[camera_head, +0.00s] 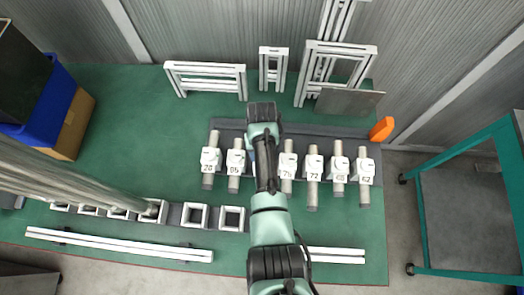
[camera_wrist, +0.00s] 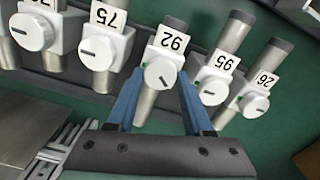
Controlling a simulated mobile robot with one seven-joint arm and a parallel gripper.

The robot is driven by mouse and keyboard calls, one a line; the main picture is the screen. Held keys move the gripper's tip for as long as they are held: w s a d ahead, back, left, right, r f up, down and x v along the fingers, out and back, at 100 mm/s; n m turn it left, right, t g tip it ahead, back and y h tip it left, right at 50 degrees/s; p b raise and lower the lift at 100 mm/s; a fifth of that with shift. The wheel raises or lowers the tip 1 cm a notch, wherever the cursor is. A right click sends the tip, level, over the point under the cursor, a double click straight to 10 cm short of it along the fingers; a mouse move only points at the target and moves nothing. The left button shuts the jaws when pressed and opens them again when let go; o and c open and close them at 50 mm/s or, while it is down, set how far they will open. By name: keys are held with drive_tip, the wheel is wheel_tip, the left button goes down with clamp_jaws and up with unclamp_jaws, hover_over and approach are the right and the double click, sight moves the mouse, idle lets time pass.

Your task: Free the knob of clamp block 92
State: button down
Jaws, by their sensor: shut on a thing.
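Clamp block 92 (camera_wrist: 171,42) is a white block on a grey tube, in the middle of the wrist view. Its round white knob (camera_wrist: 154,72) faces the camera, with a dark pointer mark running diagonally. My gripper (camera_wrist: 159,78) has its blue fingers on either side of this knob and is shut on it. In the head view my arm hides block 92, and only a little blue of my gripper (camera_head: 254,160) shows.
Clamp block 75 (camera_wrist: 106,37) and block 95 (camera_wrist: 219,66) stand close on either side, with block 26 (camera_wrist: 257,92) beyond. An orange object (camera_head: 382,129) lies at the row's right end. White frames (camera_head: 206,78) stand behind.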

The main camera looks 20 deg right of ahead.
drive_tip(key=n, duration=0.4)
drive_tip(key=shift+n, duration=0.3)
drive_tip(key=shift+a+n+p, duration=0.1)
drive_tip(key=shift+n+p, duration=0.25)
drive_tip(key=shift+n, duration=1.45)
drive_tip(key=shift+c, duration=1.4)
unclamp_jaws()
wheel_tip(320, 180, up, 13)
